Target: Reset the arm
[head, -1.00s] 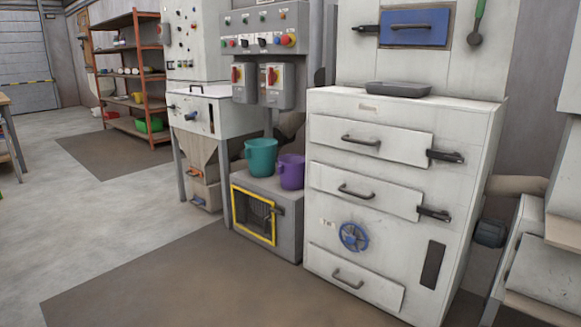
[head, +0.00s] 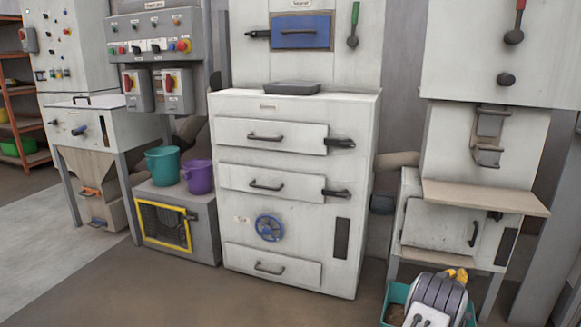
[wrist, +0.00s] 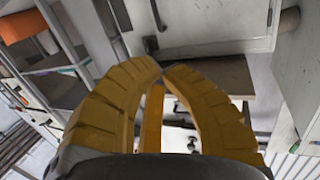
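My arm (head: 437,298) shows at the lower right of the head view, folded low in front of the right-hand machine. The yellow fingers of my gripper (head: 457,275) peek out behind its grey links. In the wrist view, my gripper (wrist: 161,70) has its two ribbed yellow fingers bowed together, with their tips meeting. It is shut, and I see nothing held at the tips. The fingers' lower ends are hidden by a dark part in front.
A teal bin (head: 397,293) with brown contents stands around my arm's lower end in the picture. A white cabinet (head: 335,200) with drawers is at the centre. Teal (head: 162,165) and purple (head: 199,177) buckets stand on a grey box. Open floor (head: 185,290) lies in front.

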